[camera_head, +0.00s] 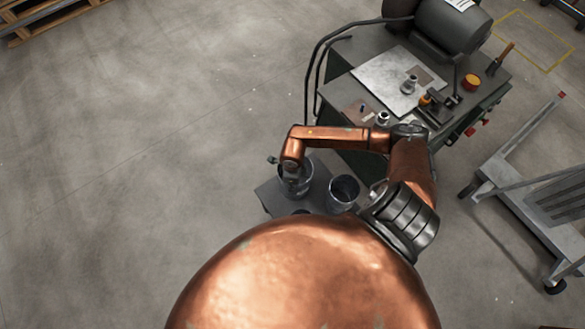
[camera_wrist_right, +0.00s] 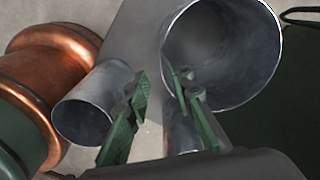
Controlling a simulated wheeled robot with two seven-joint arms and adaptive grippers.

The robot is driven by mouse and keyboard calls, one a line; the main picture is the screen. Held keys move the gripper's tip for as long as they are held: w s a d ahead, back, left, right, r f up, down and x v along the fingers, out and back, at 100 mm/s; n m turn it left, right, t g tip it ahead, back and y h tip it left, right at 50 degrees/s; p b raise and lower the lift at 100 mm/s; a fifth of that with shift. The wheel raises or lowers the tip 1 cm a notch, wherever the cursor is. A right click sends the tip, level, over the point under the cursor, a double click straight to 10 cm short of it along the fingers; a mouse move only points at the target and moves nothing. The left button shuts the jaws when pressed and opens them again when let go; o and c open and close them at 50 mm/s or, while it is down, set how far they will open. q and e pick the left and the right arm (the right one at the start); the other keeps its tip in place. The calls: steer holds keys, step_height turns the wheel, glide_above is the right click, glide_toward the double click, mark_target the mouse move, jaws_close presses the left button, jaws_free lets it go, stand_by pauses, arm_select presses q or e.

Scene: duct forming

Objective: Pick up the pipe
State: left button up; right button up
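My right gripper (camera_head: 291,170) is over the left pipe, mostly hidden by my wrist. In the right wrist view its green fingers (camera_wrist_right: 160,76) are apart, with nothing clearly gripped. One finger overlaps the rim of a wide open pipe (camera_wrist_right: 222,50); whether it touches is unclear. My left gripper is not in view.
A workbench (camera_head: 345,120) with a motor (camera_head: 450,25), a metal plate (camera_head: 390,80) and small tools stands behind the pipes. A grey cart (camera_head: 545,205) is at the right and a wooden pallet (camera_head: 45,15) at the far left. The floor at the left is clear.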

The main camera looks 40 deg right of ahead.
steer(key=f, duration=0.1)
steer(key=f+b, duration=0.1)
steer(key=f, duration=0.3)
steer(key=shift+w+d+f, duration=0.2)
steer(key=shift+d, duration=0.1)
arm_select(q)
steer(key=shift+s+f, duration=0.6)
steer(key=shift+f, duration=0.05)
arm_select(e)
jaws_close()
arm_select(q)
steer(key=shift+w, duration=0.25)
